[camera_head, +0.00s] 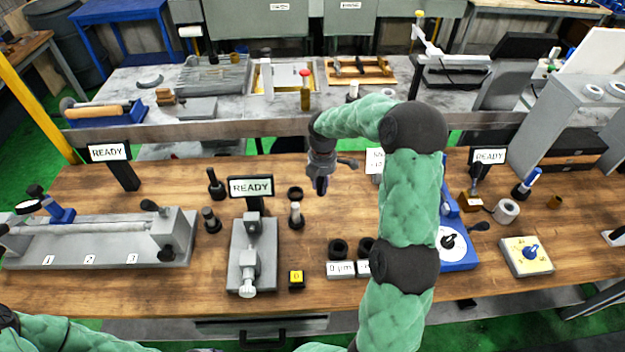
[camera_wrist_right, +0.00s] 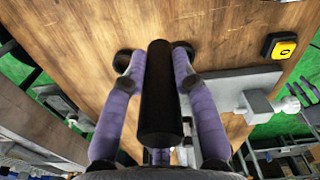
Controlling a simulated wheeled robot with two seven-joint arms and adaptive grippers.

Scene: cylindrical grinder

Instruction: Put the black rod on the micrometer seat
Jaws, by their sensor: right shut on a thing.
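My right gripper (camera_head: 320,184) is above the wooden table, just behind and right of the grey micrometer-like device. In the right wrist view, its purple fingers (camera_wrist_right: 163,105) are shut on the black rod (camera_wrist_right: 161,95), which lies between them. The rod is hard to make out in the head view. The grey device (camera_head: 240,262) stands on the table under a READY display (camera_head: 251,187). It also shows in the right wrist view (camera_wrist_right: 228,88), right of the rod. I cannot make out its seat clearly. My left gripper is out of view.
Dark upright parts (camera_head: 296,216) stand right of the grey device, with a yellow-topped block (camera_head: 296,278) in front. A long grey bench (camera_head: 105,245) is at left. My right arm partly hides a blue device (camera_head: 458,248).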

